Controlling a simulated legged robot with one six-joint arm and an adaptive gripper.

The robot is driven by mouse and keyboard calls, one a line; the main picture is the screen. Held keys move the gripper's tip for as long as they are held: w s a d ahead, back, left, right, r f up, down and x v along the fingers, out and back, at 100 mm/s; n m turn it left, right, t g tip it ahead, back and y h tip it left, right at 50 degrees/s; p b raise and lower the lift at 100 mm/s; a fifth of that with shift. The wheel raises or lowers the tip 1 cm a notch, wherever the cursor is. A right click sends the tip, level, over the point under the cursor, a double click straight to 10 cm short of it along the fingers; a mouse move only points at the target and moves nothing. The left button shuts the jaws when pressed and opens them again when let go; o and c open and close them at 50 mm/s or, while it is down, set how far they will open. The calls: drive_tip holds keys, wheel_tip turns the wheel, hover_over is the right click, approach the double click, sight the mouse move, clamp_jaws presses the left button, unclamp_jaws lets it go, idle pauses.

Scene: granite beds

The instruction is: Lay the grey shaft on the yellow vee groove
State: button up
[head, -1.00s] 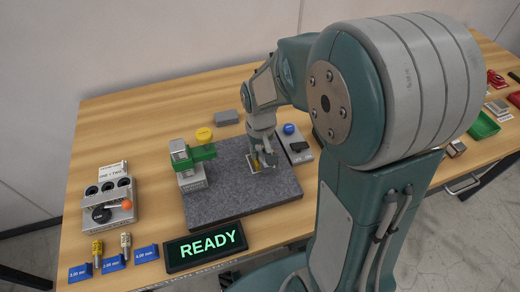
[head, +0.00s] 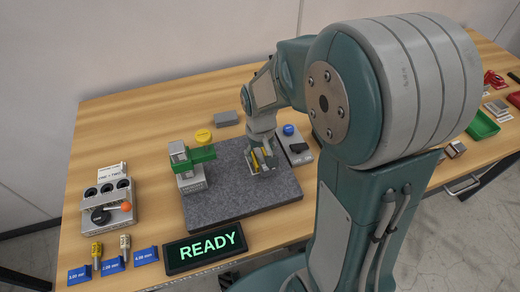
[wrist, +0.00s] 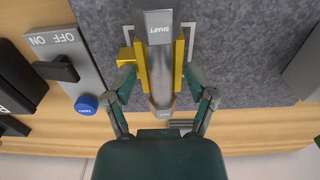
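The grey shaft (wrist: 160,75), with a "SHAFT" label at its far end, lies lengthwise between the two yellow walls of the vee groove (wrist: 142,62) in the wrist view. It appears to rest in the groove, though its underside is hidden. My gripper (wrist: 160,84) is open, with one finger on each side of the yellow walls and a gap between each finger and the shaft. In the head view my gripper (head: 262,161) is low over the granite plate, around the yellow groove (head: 257,157). The shaft is hard to make out there.
The dark granite plate (head: 235,205) has bare room in front. A green-armed stand (head: 190,165) is at its left. A switch box with a blue button (head: 289,130) is close to the right. A "READY" display (head: 205,246) stands in front.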

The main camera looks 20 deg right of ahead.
wheel_tip(320, 180, up, 12)
idle(0.4)
drive_tip(key=shift+f, duration=0.1)
drive_tip(key=s+r+t, duration=0.2)
drive_tip(key=s, duration=0.5)
drive_tip(key=s+r+t, duration=0.3)
drive_tip(key=s, duration=0.4)
drive_tip(key=shift+r+t, duration=0.25)
drive_tip(key=shift+t, duration=0.05)
